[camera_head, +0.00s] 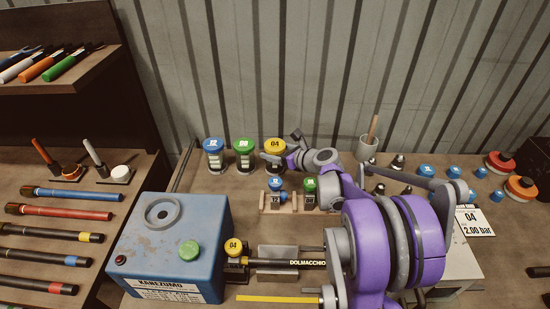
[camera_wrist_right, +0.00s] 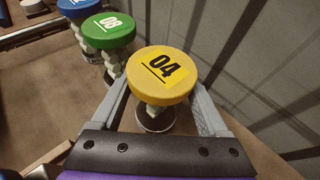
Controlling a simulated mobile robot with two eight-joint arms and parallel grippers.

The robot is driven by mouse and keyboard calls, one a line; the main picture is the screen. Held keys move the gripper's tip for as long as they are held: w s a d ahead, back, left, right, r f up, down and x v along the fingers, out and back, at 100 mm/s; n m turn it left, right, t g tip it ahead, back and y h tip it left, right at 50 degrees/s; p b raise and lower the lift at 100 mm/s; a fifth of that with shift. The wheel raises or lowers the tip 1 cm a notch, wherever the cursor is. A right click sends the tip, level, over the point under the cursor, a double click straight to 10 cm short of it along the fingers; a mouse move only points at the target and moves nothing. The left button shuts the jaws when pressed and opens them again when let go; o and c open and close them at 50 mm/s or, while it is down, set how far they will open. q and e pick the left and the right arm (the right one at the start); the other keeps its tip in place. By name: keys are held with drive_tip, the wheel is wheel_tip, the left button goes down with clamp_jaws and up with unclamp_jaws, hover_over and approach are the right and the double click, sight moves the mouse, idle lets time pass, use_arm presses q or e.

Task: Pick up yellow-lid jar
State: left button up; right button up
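The yellow-lid jar (camera_head: 274,146) marked 04 stands upright at the back of the bench, at the right end of a row of jars. In the right wrist view its yellow lid (camera_wrist_right: 161,73) is large and central. My right gripper (camera_head: 284,148) comes in from the right at the jar. In the right wrist view its two fingers (camera_wrist_right: 160,100) are spread, one on each side of the jar, with gaps beside the narrower body. Whether either finger touches the lid's edge I cannot tell. My left gripper is not in view.
A green-lid jar (camera_head: 243,146) and a blue-lid jar (camera_head: 213,147) stand just left of it. A small wooden rack (camera_head: 264,203) with small capped bottles is in front. A blue crimper box (camera_head: 175,240) stands front left. A grey cup (camera_head: 367,147) is to the right. The corrugated wall is close behind.

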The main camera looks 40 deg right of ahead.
drive_tip(key=c, duration=0.8)
drive_tip(key=shift+r, duration=0.1)
